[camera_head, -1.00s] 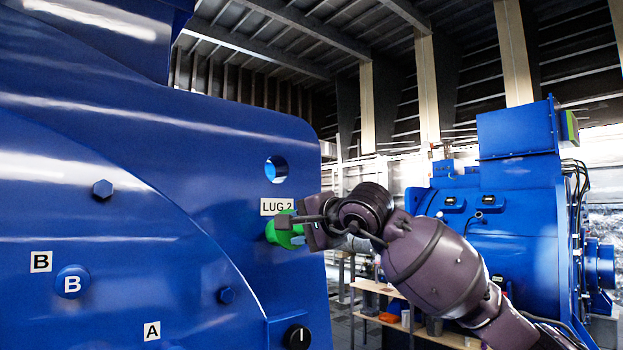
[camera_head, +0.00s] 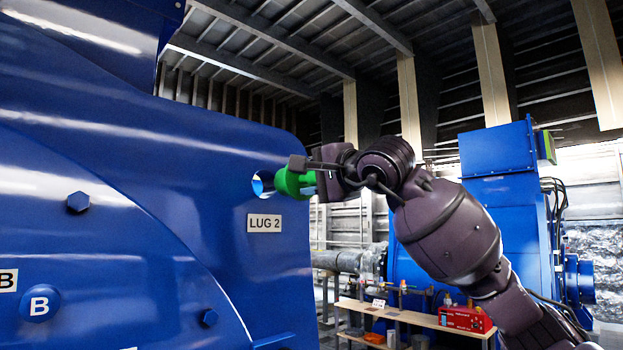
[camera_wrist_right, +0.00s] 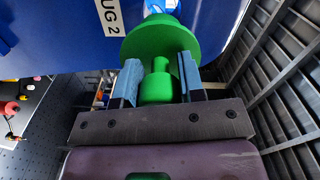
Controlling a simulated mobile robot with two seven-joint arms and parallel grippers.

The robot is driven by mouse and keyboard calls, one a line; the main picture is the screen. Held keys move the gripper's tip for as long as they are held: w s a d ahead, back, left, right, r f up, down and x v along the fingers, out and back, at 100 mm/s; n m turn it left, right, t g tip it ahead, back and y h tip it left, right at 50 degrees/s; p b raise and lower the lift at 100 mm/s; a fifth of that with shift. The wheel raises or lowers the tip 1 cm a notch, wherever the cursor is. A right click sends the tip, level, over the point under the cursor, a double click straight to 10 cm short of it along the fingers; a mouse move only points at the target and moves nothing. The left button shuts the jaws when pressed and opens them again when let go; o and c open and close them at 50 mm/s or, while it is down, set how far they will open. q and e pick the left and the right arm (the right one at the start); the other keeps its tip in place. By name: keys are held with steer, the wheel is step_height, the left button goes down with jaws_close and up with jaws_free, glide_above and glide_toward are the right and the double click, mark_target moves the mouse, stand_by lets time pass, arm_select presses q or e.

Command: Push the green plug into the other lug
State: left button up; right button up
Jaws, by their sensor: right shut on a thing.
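The green plug (camera_head: 291,183) is held in front of the round hole of the lug marked LUG 2 (camera_head: 264,223). The plug covers the right part of the hole (camera_head: 261,184); I cannot tell whether its nose has entered. My right gripper (camera_head: 312,180) is shut on the plug and comes in from the right. In the right wrist view the green plug (camera_wrist_right: 160,38) shows its wide flange, and its knob sits between the two blue pads of my right gripper (camera_wrist_right: 159,82). Part of the hole shows beyond the flange. My left gripper is out of view.
The big blue motor housing (camera_head: 120,200) fills the left, with a bolt head (camera_head: 78,202) and a B-marked boss (camera_head: 39,303). A wooden bench (camera_head: 410,316) with a red box (camera_head: 465,319) and a second blue motor (camera_head: 500,190) stand behind my right arm.

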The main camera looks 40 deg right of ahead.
mark_target(302, 178)
steer(key=shift+w+a+r+p, duration=0.15)
steer(key=shift+w+p, duration=0.4)
steer(key=shift+w, duration=1.45)
steer(key=shift+w+a, duration=0.1)
steer(key=shift+w, duration=0.7)
steer(key=shift+w+p, duration=0.35)
steer(key=shift+w, duration=0.45)
steer(key=shift+w+a+p, duration=0.15)
steer(key=shift+w+p, duration=0.15)
steer(key=shift+w, duration=0.7)
steer(key=shift+w+a+p, duration=0.1)
steer(key=shift+w+p, duration=0.3)
steer(key=shift+w, duration=0.85)
steer(key=o, duration=0.9)
steer(key=shift+o, duration=0.9)
